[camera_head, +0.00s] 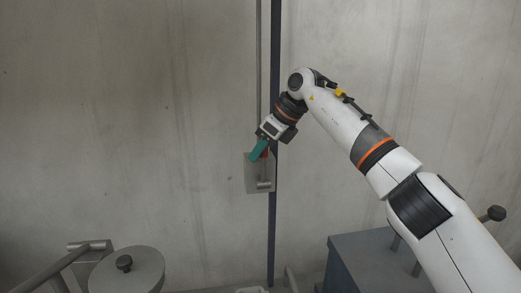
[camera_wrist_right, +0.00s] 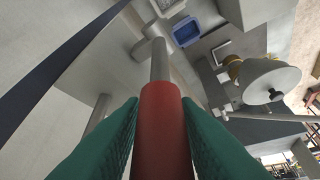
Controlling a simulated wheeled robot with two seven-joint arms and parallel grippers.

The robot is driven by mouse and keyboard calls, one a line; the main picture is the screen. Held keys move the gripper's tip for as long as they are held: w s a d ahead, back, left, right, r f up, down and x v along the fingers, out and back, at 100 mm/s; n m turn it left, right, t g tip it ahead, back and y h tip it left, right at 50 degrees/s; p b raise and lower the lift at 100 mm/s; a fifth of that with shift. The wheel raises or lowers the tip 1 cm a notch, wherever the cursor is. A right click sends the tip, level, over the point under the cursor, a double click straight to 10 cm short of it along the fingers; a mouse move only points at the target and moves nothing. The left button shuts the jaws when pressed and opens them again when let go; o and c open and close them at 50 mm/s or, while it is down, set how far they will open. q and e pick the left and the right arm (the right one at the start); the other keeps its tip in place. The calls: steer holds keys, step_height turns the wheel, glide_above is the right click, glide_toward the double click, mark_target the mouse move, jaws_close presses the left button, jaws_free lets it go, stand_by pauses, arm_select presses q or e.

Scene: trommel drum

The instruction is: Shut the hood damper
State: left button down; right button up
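The damper lever is a grey rod with a red grip (camera_wrist_right: 163,130), seen close up in the wrist view. In the head view a little of the red grip (camera_head: 265,154) shows at the light grey wall plate (camera_head: 251,183), and the rod is mostly hidden. My right gripper (camera_head: 257,150) has teal fingers and reaches the lever from the upper right. In the wrist view its fingers (camera_wrist_right: 160,112) lie against both sides of the red grip. The hood damper's flap is not seen. My left gripper is out of view.
A dark vertical post (camera_head: 274,60) and a thin rod (camera_head: 259,60) run along the wall at the plate. A round lid with a black knob (camera_head: 127,275) stands lower left. A blue-grey box (camera_head: 365,262) stands lower right. A blue bin (camera_wrist_right: 186,32) shows in the wrist view.

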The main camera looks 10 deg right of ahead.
steer(key=shift+o, duration=1.2)
steer(key=shift+w, duration=0.1)
steer(key=b+v, duration=0.2)
steer(key=v, duration=1)
steer(key=shift+b, duration=0.3)
steer(key=shift+f, duration=0.1)
